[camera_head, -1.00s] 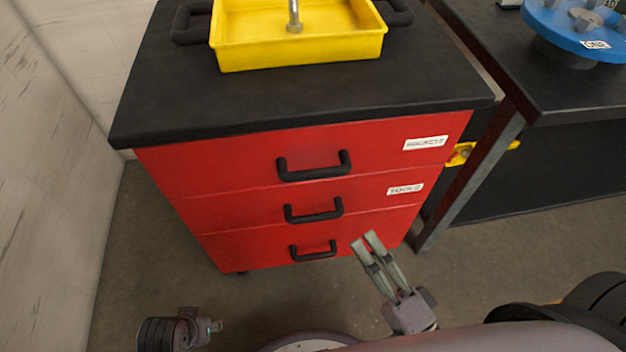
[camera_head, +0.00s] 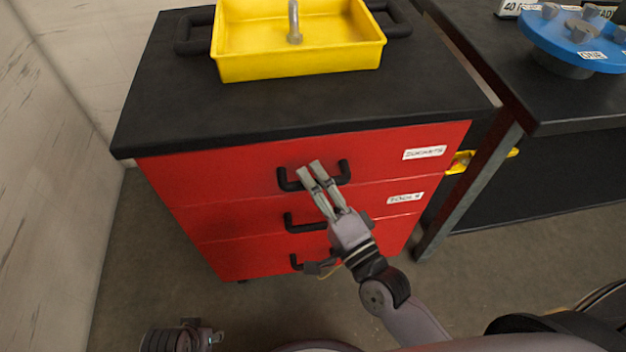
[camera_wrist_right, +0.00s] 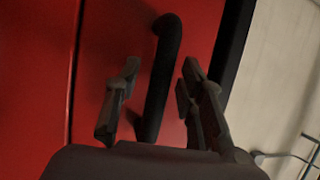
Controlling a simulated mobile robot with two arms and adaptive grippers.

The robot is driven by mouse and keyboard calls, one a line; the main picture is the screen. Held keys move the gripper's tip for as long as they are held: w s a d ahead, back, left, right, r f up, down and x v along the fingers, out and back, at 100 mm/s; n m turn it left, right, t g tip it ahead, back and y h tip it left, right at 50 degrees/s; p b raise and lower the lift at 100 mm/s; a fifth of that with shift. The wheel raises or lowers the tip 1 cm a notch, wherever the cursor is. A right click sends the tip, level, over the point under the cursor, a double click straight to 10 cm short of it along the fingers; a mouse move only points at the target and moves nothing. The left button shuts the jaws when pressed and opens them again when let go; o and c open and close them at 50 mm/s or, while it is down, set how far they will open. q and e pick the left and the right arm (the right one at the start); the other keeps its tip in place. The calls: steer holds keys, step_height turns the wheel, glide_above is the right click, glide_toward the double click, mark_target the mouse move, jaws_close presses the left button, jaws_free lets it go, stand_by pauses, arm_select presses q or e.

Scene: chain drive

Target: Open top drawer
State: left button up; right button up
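The red cabinet's top drawer (camera_head: 220,168) looks shut, its front flush with the drawers below. Its black bar handle (camera_head: 344,174) sits at the middle of the front, partly hidden by my right gripper (camera_head: 312,172). In the right wrist view, the handle (camera_wrist_right: 163,75) runs between the two fingers of my right gripper (camera_wrist_right: 160,92). The fingers are open, one on each side, with gaps visible beside the bar. A part of my left arm, dark with a grey end, shows at the bottom left of the head view; its fingers cannot be made out.
Two lower drawers with black handles (camera_head: 290,222) are below, partly behind my right arm. A yellow tray (camera_head: 300,65) stands on the black cabinet top (camera_head: 160,110). A dark workbench (camera_head: 570,105) is at the right, a pale wall (camera_head: 50,160) at the left.

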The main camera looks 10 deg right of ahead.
steer(key=shift+w, duration=0.15)
jaws_close()
stand_by(0.4)
stand_by(0.5)
